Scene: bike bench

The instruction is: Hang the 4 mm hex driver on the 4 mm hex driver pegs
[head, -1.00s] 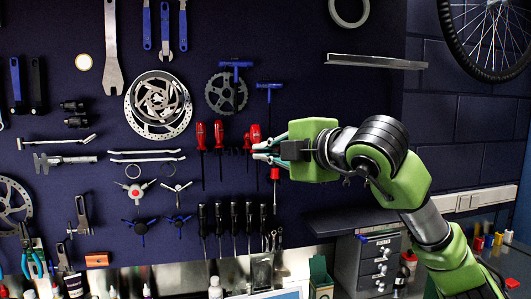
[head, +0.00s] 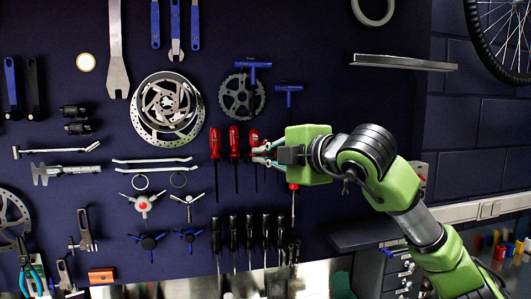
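A red-handled driver (head: 254,137), which I take as the 4 mm hex driver, stands upright in my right gripper (head: 262,155), its thin shaft pointing down. The fingers come from the right and are shut on it just under the visible part of the handle. It is in line with two other red-handled drivers, one near (head: 234,141) and one farther left (head: 215,143), that hang on the dark pegboard. The pegs behind the held driver are hidden by it and the fingers, so I cannot tell whether it touches them. My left gripper is not in view.
Another red-handled driver (head: 293,187) hangs just below my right gripper. Blue T-handle tools (head: 289,88) hang above it, beside a chainring (head: 241,97). Several black-handled drivers (head: 249,231) hang below. A metal shelf (head: 404,62) juts out at upper right.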

